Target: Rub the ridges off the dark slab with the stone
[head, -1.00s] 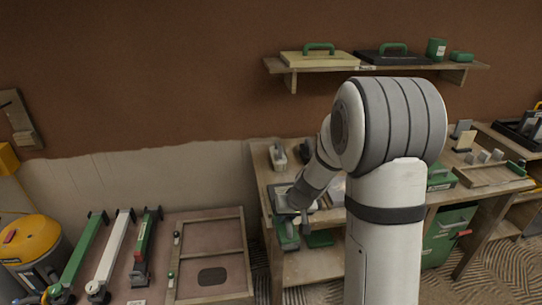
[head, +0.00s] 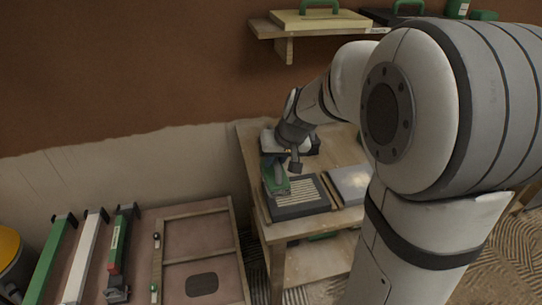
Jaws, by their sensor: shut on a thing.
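The dark slab (head: 299,212) lies on the wooden bench, with a row of pale ridges (head: 300,190) across its top. My gripper (head: 288,164) is over the slab's far left part, shut on a green-bodied block (head: 275,180), which I take to be the stone. The block is at the slab's far left edge. Its underside is hidden, so I cannot tell whether it touches the ridges. My own arm hides part of the bench to the right.
A paler grey slab (head: 351,185) lies to the right of the dark one. A pale-topped tool (head: 269,142) stands behind the gripper. A shelf (head: 318,29) with cases hangs above. To the left, a low table holds a wooden frame (head: 197,208) and several long tools.

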